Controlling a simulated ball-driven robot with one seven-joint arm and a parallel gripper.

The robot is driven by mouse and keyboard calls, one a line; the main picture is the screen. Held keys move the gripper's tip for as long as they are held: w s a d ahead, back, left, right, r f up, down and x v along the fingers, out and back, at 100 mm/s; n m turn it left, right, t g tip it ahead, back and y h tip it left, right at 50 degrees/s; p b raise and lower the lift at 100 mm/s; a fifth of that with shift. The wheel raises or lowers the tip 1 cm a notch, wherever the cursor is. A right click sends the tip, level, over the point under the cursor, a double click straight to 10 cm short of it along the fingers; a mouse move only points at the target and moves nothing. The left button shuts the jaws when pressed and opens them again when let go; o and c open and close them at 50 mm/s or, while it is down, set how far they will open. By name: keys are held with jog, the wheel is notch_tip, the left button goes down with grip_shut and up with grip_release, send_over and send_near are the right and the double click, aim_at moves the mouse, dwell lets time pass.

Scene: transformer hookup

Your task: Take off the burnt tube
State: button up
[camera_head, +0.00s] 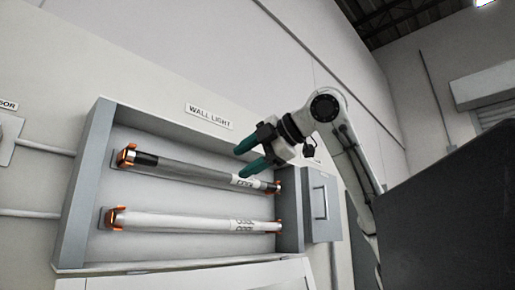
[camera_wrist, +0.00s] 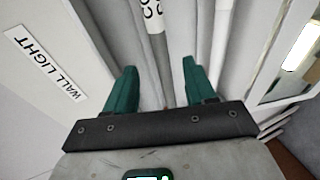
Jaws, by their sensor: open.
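The burnt tube (camera_head: 190,170) is the upper of two tubes in the wall light box. It is grey and blackened near both ends, with a white printed label towards its right end. Both its ends sit in orange copper-coloured clips. My gripper (camera_head: 243,160) is open and empty, in front of the tube's right part in the head view. In the wrist view, a tube with a printed label and a dark grey stretch (camera_wrist: 158,50) runs between the open fingers (camera_wrist: 160,67). I cannot tell how far the fingers are from it.
A clean white tube (camera_head: 180,221) sits in its own clips below. A "WALL LIGHT" sign (camera_head: 209,116) is above. A dark panel (camera_head: 450,215) fills the lower right.

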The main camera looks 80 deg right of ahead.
aim_at(223, 174)
jog(key=shift+p+x, duration=0.7)
jog(key=shift+x, duration=2.5)
jog(key=shift+c, duration=0.2)
grip_shut()
